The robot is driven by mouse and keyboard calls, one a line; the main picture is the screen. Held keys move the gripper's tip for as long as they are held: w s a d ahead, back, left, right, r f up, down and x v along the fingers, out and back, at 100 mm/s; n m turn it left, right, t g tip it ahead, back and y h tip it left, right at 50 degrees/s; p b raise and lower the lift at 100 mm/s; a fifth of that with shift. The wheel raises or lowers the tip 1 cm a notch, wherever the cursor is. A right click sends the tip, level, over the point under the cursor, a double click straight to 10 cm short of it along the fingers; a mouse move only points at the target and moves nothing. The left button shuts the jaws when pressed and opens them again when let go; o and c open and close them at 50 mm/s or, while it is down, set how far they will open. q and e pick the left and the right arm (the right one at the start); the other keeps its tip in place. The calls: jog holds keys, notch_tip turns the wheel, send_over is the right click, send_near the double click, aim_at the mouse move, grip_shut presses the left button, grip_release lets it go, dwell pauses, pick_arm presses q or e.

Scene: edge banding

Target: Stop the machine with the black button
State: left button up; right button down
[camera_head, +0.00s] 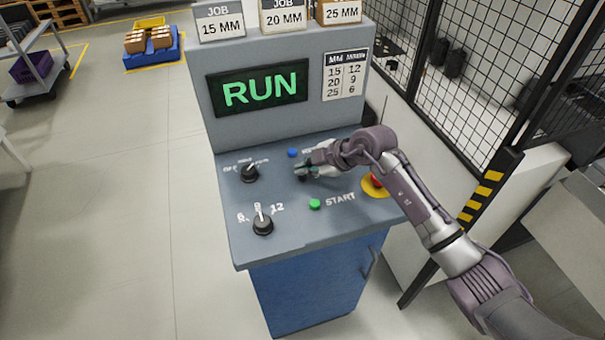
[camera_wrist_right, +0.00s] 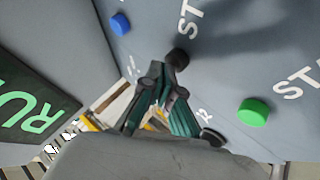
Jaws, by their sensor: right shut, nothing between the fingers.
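The machine's grey console (camera_head: 235,215) has a screen (camera_head: 258,88) that reads RUN in green. The black button (camera_wrist_right: 178,58) shows in the wrist view, beside lettering that begins "ST". My right gripper (camera_head: 303,170) is shut and empty, low over the panel, with its fingertips (camera_wrist_right: 166,80) right at the black button. I cannot tell whether they touch it. In the head view the gripper largely covers that button. My left gripper is not in view.
A blue button (camera_head: 292,153), a green START button (camera_head: 314,204) and a red emergency stop (camera_head: 376,180) on yellow surround the gripper. Two black knobs (camera_head: 250,174) (camera_head: 262,222) are on the left. Job boxes (camera_head: 284,15) stand on top. A mesh fence (camera_head: 480,60) is at right.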

aim_at(305, 176)
jog(key=shift+f, duration=0.3)
dwell(0.4)
jog(key=shift+r, duration=0.15)
jog(key=shift+r+p, duration=0.75)
jog(key=shift+p, duration=0.2)
notch_tip(305, 176, up, 5)
jog(key=p, duration=0.5)
jog(key=shift+r, duration=0.1)
